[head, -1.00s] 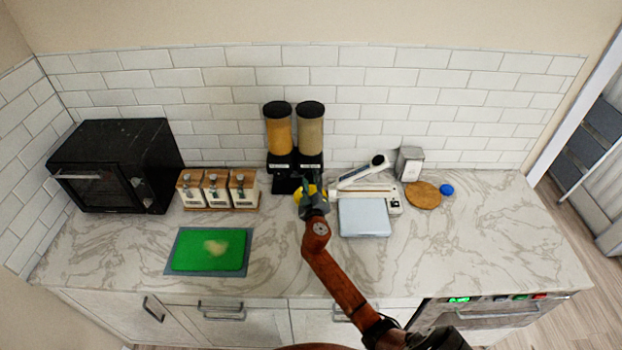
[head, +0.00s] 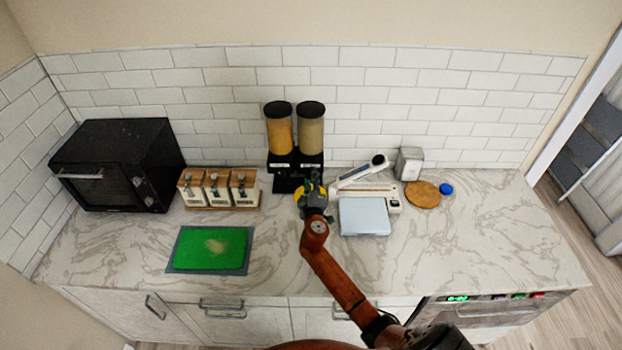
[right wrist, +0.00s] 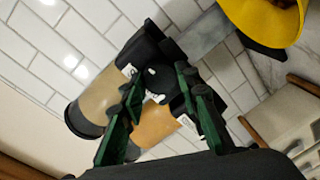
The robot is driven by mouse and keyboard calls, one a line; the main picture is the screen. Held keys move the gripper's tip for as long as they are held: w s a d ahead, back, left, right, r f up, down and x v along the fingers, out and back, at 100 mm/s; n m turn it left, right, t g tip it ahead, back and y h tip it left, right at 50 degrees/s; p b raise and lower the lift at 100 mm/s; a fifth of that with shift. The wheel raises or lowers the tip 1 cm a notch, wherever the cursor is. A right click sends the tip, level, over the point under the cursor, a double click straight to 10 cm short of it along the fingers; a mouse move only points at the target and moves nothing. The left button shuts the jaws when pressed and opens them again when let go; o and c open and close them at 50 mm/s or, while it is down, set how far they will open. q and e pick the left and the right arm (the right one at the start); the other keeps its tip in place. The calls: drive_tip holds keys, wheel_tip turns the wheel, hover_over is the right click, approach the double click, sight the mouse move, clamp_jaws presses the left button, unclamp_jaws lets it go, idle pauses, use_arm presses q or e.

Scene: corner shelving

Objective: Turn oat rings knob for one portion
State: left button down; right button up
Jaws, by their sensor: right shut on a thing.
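A twin dispenser stands against the back wall, with an orange-filled hopper (head: 279,132) on the left and a tan-filled hopper (head: 311,132) on the right. Both hoppers show in the right wrist view, tan (right wrist: 108,97) and orange (right wrist: 154,126). Their labels are too small to read. My right gripper (head: 313,188) is at the front of the dispenser base, below the tan hopper. In the right wrist view its green fingers (right wrist: 160,84) are shut on a knob at the dispenser's front, mostly hidden. A yellow bowl (right wrist: 262,18) is close by, partly hidden by my gripper in the head view. My left gripper is out of view.
Right of my arm are a pale flat box (head: 364,217), a white tool and a round wooden board (head: 421,195). On the left are several canisters (head: 217,188), a green board (head: 209,248) and a black oven (head: 118,165). The counter's right side is clear.

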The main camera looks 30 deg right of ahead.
drive_tip(key=o, duration=1.2)
drive_tip(key=shift+c, duration=0.2)
drive_tip(key=f+v, duration=0.1)
drive_tip(key=v, duration=1.1)
drive_tip(key=shift+r, duration=0.45)
